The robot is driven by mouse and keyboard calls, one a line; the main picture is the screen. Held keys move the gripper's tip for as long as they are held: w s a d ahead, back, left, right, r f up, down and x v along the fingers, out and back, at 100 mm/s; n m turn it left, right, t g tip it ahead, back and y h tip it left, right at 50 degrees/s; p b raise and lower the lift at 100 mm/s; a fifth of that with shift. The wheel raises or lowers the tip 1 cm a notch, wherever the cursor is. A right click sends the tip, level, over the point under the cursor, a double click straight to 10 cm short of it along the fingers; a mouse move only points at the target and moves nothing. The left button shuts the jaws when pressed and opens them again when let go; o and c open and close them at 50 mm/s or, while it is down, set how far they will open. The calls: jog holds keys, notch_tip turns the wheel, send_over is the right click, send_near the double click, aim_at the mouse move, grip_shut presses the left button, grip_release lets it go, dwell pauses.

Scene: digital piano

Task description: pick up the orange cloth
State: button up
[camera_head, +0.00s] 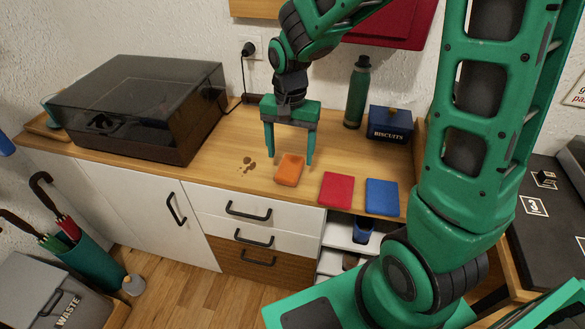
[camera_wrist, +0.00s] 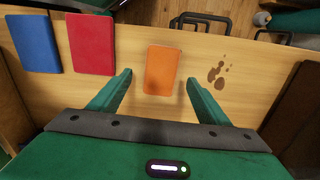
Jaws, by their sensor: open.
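The orange cloth (camera_head: 289,170) lies flat on the wooden counter, near its front edge. It also shows in the wrist view (camera_wrist: 162,70), lying ahead of and between the two fingers. My gripper (camera_head: 289,160) points down over the counter with its two green fingers spread wide. In the wrist view my gripper (camera_wrist: 165,85) is open and nothing is between its fingertips. The cloth is apart from both fingers in the wrist view. I cannot tell the exact height of the fingertips above the counter.
A red cloth (camera_head: 336,188) and a blue cloth (camera_head: 382,196) lie beside the orange one. Brown stains (camera_head: 247,165) mark the counter (camera_head: 225,175) on the other side. A dark-lidded turntable (camera_head: 140,105), a green bottle (camera_head: 357,92) and a biscuit tin (camera_head: 390,124) stand farther back.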

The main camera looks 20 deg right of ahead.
aim_at(290, 166)
notch_tip(290, 166, down, 4)
jog(key=shift+w+f, duration=0.15)
jog(key=shift+f, duration=0.1)
jog(key=c, duration=1.1)
jog(key=shift+c, duration=0.2)
jog(key=shift+r, duration=0.15)
jog(key=shift+r, duration=0.25)
jog(key=r, duration=0.3)
jog(key=shift+s+a+r, duration=0.1)
jog(key=shift+s+r, duration=0.1)
jog(key=shift+r, duration=0.2)
jog(key=s+a+r, duration=0.5)
jog(key=s+r, duration=0.1)
jog(key=s, duration=0.4)
jog(key=shift+a+r, duration=0.2)
jog(key=shift+r, duration=0.05)
